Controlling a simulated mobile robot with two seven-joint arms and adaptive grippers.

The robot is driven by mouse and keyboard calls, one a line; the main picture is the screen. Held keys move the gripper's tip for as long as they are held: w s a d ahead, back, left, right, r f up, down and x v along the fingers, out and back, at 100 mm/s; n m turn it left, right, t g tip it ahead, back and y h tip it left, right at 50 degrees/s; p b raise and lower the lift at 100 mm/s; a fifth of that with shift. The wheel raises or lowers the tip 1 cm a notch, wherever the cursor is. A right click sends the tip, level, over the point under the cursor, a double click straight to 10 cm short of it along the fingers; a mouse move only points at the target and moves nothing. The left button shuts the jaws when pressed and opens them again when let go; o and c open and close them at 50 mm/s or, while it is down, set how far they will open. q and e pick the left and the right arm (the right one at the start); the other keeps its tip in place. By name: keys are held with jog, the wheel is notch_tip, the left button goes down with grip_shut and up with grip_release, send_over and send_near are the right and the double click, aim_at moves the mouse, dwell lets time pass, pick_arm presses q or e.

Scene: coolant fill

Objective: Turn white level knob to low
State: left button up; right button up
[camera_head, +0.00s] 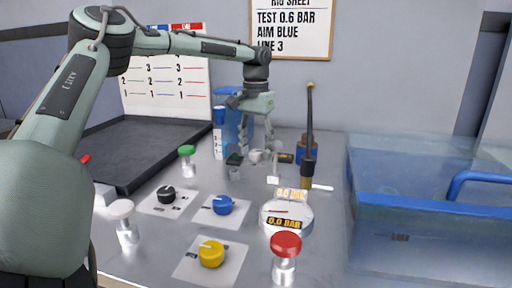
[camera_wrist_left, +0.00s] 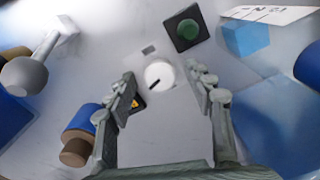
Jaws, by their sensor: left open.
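The white level knob (camera_wrist_left: 163,72) is a small round knob with a dark pointer mark directed to the lower left in the left wrist view. In the head view the knob (camera_head: 256,155) shows small beneath my left gripper (camera_head: 255,150). In the left wrist view my left gripper (camera_wrist_left: 161,82) is open, with one finger on each side of the knob. Gaps show between the fingers and the knob in that view. My right gripper is not in view.
A green button (camera_wrist_left: 187,30) is close to the knob. Black (camera_head: 167,194), blue (camera_head: 222,205) and yellow (camera_head: 212,254) knobs, a red-topped button (camera_head: 286,245) and a round gauge (camera_head: 287,216) are nearer. A blue transparent tank (camera_head: 430,200) stands right; a black tray (camera_head: 140,150) lies left.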

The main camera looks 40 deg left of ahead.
aim_at(256, 151)
pick_arm(q)
notch_tip(256, 151, up, 12)
dwell(0.4)
